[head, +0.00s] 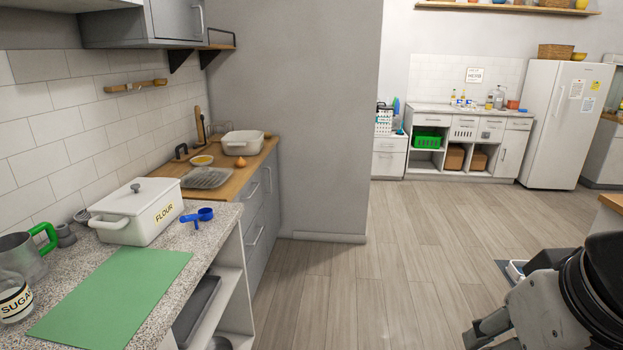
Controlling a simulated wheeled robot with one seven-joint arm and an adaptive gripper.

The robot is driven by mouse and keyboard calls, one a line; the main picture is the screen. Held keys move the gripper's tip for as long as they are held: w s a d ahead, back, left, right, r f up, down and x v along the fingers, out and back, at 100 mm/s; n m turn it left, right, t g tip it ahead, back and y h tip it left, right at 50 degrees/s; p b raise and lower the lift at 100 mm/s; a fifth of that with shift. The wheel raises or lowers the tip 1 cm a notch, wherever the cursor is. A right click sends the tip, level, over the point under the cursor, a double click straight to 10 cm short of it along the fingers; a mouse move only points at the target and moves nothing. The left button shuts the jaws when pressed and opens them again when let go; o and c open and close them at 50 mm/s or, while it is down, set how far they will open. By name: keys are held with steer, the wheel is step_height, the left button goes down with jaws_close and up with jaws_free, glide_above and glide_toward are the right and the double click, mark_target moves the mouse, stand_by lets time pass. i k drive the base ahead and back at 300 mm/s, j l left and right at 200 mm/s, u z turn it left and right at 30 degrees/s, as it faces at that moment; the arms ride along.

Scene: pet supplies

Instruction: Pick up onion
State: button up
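A small orange-brown onion (240,163) sits on the wooden counter (257,160) at the left, near its front edge. It is just in front of a white rectangular dish (242,144) and appears apart from it. My gripper (486,331) shows partly at the lower right, over the floor and far from the onion. Its fingers are cut off and too unclear to tell whether they are open or shut.
A wire-like grey tray (207,178) and a yellow bowl (202,161) lie left of the onion. A grey wall stands behind the wooden counter. The central floor is clear.

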mark_target(240, 162)
steer(key=i, duration=1.9)
steer(key=i+l+u, duration=0.1)
steer(key=i+u, duration=0.15)
steer(key=i, duration=0.25)
steer(key=i+l+u, duration=0.15)
steer(key=i+u, duration=0.15)
steer(key=i, duration=0.2)
steer(key=i+l+u, duration=0.25)
steer(key=i, duration=0.2)
steer(key=i+l+u, duration=0.3)
steer(key=i+l, duration=0.1)
steer(key=i, duration=0.05)
